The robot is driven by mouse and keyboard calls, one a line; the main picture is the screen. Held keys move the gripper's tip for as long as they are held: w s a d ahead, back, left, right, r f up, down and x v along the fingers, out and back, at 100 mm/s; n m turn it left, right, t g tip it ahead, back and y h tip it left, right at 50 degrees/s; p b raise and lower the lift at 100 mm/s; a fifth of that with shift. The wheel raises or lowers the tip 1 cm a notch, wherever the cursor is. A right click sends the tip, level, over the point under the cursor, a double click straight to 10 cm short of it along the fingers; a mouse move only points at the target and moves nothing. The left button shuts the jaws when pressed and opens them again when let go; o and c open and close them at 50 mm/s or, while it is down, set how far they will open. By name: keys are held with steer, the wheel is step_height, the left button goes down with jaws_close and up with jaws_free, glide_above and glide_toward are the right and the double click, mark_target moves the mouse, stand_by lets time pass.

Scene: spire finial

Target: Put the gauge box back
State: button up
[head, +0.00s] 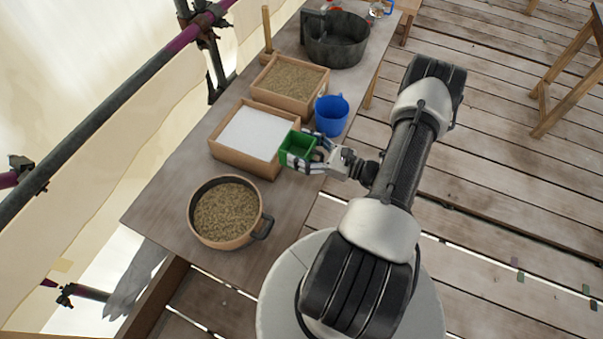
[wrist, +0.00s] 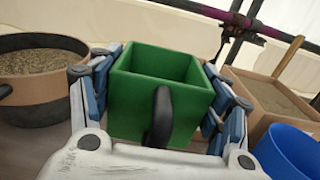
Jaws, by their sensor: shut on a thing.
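The gauge box is a green open-topped box (head: 296,146) with a dark handle on the side facing me. In the wrist view the green box (wrist: 160,90) is upright between the two fingers and looks empty. My gripper (head: 309,152) is shut on it, one finger along each side. In the head view the box is at the right edge of a wooden box of white material (head: 256,132). I cannot tell whether the green box touches the table below. The handle partly hides its near face in the wrist view.
A round pan of brownish grain (head: 224,212) stands nearer me on the wooden table (head: 160,195). A blue mug (head: 332,115) is close beyond my gripper. A wooden box of sandy material (head: 290,82) and a dark grey pot (head: 335,40) stand farther back. Scaffold poles run along the left.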

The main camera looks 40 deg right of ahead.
step_height(320, 180, down, 12)
steer(key=b, duration=0.3)
steer(key=shift+r, duration=0.15)
steer(key=shift+f+b, duration=0.25)
steer(key=shift+b, duration=0.05)
steer(key=o, duration=1.1)
steer(key=shift+r, duration=0.1)
steer(key=shift+o, duration=0.2)
